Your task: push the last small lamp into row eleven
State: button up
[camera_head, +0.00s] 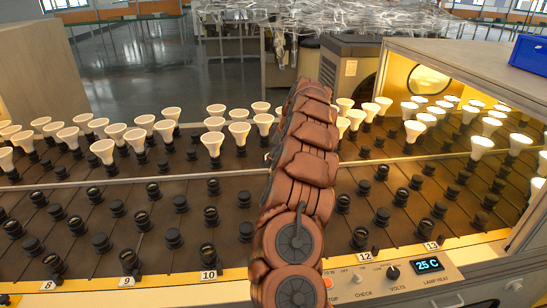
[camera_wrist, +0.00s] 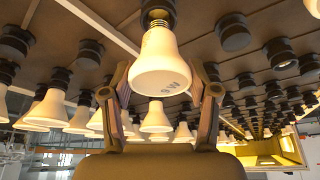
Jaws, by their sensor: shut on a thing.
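In the wrist view, which is upside down, my gripper (camera_wrist: 160,80) has a finger on each side of a white lamp (camera_wrist: 161,55) and is shut on it. The lamp's threaded metal base (camera_wrist: 158,19) points toward the dark rack, close to a black socket; I cannot tell whether it is seated. In the head view my brown arm reaches over the rack (camera_head: 105,185) and hides the gripper, the held lamp and the row eleven label. The labels for row 10 (camera_head: 208,275) and row 12 (camera_head: 365,257) show on either side of my arm.
Standing lamps (camera_head: 103,150) fill the far sockets. Many near sockets (camera_head: 143,220) are empty. Lit lamps (camera_head: 481,146) stand under a hood (camera_head: 480,62) at right, with a blue bin (camera_head: 530,54) on top. A control panel (camera_head: 395,272) lies along the front edge.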

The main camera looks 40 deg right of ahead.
jog(key=shift+f+b, duration=0.65)
jog(key=shift+f, duration=0.5)
jog(key=o, duration=1.2)
jog(key=shift+o, duration=0.2)
jog(key=v, duration=1.2)
